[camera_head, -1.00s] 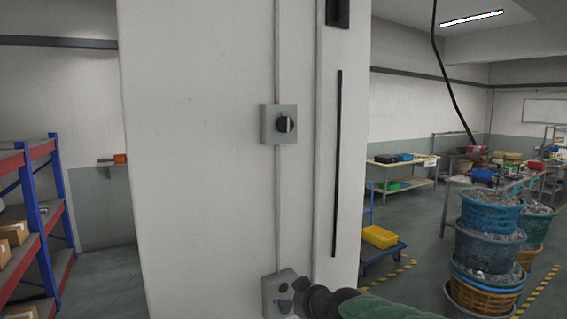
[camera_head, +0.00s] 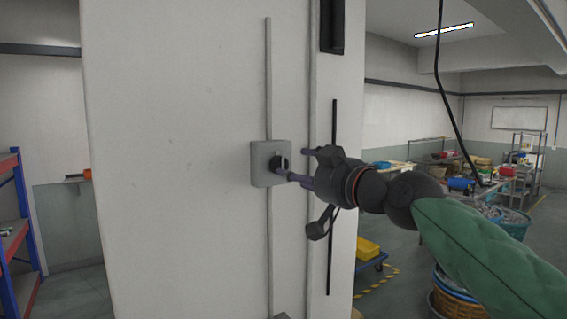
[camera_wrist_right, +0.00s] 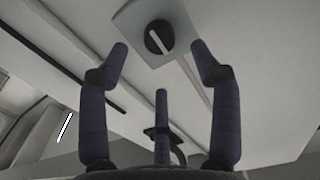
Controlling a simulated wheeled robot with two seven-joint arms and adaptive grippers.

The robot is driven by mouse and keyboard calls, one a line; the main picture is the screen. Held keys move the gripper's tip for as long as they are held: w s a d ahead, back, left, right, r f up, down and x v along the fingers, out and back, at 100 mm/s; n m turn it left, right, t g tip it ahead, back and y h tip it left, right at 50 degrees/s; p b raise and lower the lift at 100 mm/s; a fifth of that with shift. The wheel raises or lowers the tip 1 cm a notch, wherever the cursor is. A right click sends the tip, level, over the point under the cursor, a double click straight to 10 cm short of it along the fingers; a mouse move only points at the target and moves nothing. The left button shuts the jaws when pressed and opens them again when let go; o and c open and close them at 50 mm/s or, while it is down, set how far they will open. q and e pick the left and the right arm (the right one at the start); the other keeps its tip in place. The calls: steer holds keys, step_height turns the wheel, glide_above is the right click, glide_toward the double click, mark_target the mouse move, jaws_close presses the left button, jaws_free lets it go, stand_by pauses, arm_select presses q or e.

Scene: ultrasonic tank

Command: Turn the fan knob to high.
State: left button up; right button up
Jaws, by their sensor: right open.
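The fan knob (camera_head: 276,163) is a black round knob with a pale bar, on a grey box fixed to the white pillar. In the right wrist view the knob (camera_wrist_right: 159,38) sits ahead of my fingers, its pale bar slanted. My left gripper is not in view.
The white pillar (camera_head: 180,150) fills the middle, with a conduit above and below the box. A black strip (camera_head: 332,250) runs down its right part. A blue and red shelf (camera_head: 20,230) stands left. Baskets and a yellow bin (camera_head: 368,248) are behind on the right.

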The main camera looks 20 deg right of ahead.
mark_target(283, 166)
steer(key=shift+p+x, duration=0.65)
steer(key=shift+x, duration=2.55)
steer(key=shift+s, duration=0.1)
steer(key=c, duration=1.1)
